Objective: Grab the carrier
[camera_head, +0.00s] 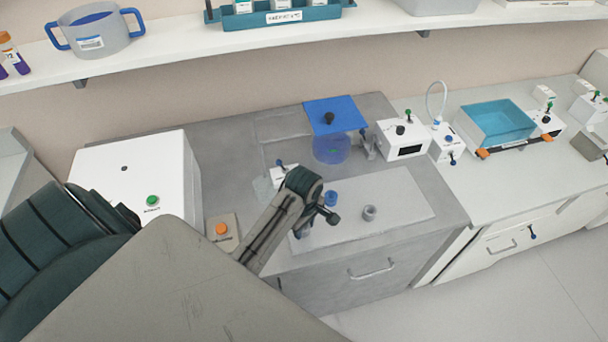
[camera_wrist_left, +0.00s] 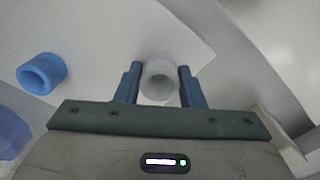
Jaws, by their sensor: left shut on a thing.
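A pale grey hollow cylinder, which I take to be the carrier (camera_wrist_left: 158,80), sits between the two blue fingers of my left gripper (camera_wrist_left: 158,88) in the left wrist view. The fingers touch its sides, shut on it. In the head view, my left gripper (camera_head: 303,231) shows only in part, low over the white board (camera_head: 398,190), with my arm covering most of it and the held cylinder. A blue ring (camera_wrist_left: 41,72) lies apart from the fingers. My right gripper is not in view.
A grey ring (camera_head: 369,212) stands on the board. Behind are a blue-lidded tank (camera_head: 332,150) and a white box with a dark display (camera_head: 402,138). A white cabinet with a green button (camera_head: 152,200) is at left.

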